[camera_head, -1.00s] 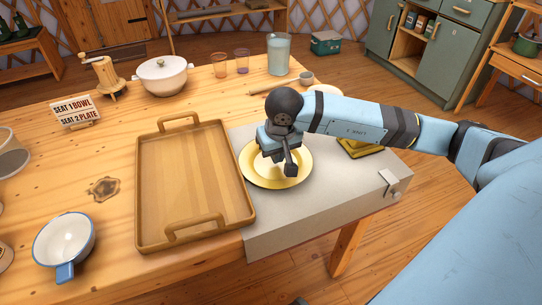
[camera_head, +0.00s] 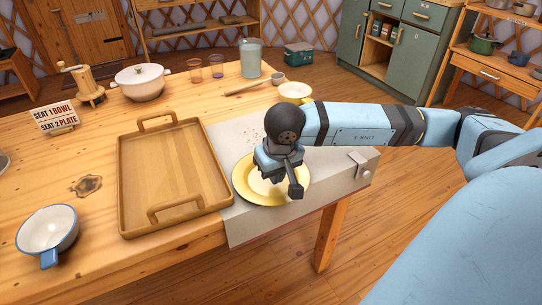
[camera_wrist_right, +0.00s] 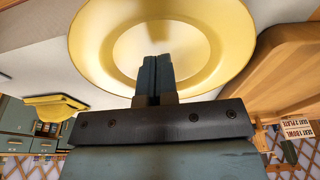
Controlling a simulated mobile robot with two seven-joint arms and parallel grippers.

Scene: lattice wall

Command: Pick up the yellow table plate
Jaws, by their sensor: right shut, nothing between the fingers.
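The yellow plate (camera_head: 245,186) lies on the pale runner at the table's right side, just right of the wooden tray. My right gripper (camera_head: 296,190) hangs over the plate's right part, and its hand hides some of the plate. In the right wrist view the plate (camera_wrist_right: 100,45) fills the top, with my right gripper's fingers (camera_wrist_right: 153,78) together and empty in front of it. I cannot tell whether the fingertips touch the plate. The left gripper is not in view.
The wooden tray (camera_head: 128,180) stands close left of the plate. A yellow bowl (camera_head: 295,90) is behind my right arm. A yellow item (camera_wrist_right: 50,108) shows at left in the wrist view. The runner (camera_head: 236,229) hangs over the table's near edge.

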